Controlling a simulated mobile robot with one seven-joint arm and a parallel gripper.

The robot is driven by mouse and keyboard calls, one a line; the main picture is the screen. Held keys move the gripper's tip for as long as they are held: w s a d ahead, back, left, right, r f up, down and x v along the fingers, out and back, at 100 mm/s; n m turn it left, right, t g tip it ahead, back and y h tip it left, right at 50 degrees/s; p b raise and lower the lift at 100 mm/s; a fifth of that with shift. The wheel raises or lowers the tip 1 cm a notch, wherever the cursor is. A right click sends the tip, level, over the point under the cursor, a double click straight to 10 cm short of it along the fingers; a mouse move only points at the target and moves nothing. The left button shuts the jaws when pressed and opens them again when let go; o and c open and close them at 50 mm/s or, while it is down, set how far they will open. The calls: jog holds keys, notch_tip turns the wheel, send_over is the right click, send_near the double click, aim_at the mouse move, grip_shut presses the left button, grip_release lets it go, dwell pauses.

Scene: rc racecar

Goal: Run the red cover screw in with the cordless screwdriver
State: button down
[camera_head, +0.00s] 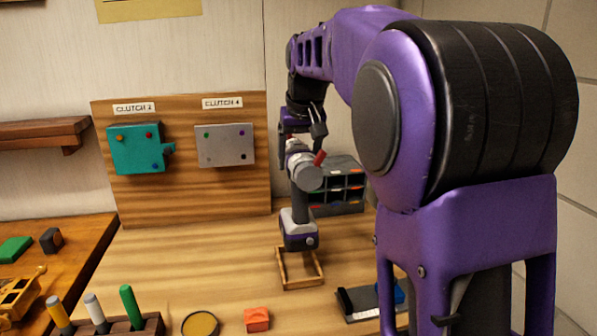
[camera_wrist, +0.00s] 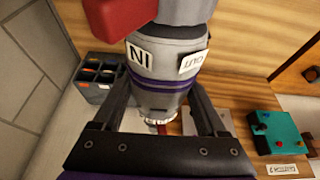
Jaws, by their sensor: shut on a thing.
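The cordless screwdriver (camera_head: 300,215) is upright in the head view, with a grey body, purple battery base and red part on top. My gripper (camera_head: 302,138) is shut on its barrel. In the wrist view, my gripper's (camera_wrist: 162,105) fingers flank the grey barrel (camera_wrist: 160,70), which bears IN and OUT labels. The bit end is mostly hidden. The teal cover (camera_head: 137,158), under a CLUTCH 2 label, hangs on the wooden board. A small red screw head (camera_head: 149,136) appears at its upper right. The teal cover also shows in the wrist view (camera_wrist: 277,133).
A grey plate (camera_head: 225,157) labelled CLUTCH 4 is right of the teal cover. A wooden frame stand (camera_head: 318,283) is below the screwdriver; whether they touch is unclear. A compartment bin (camera_head: 345,208) stands behind. A yellow-topped disc (camera_head: 200,325) and orange block (camera_head: 257,319) lie in front.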

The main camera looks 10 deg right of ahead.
aim_at(297, 144)
jog(key=shift+r+p, duration=1.95)
jog(key=shift+r, duration=0.65)
jog(key=shift+a, duration=0.1)
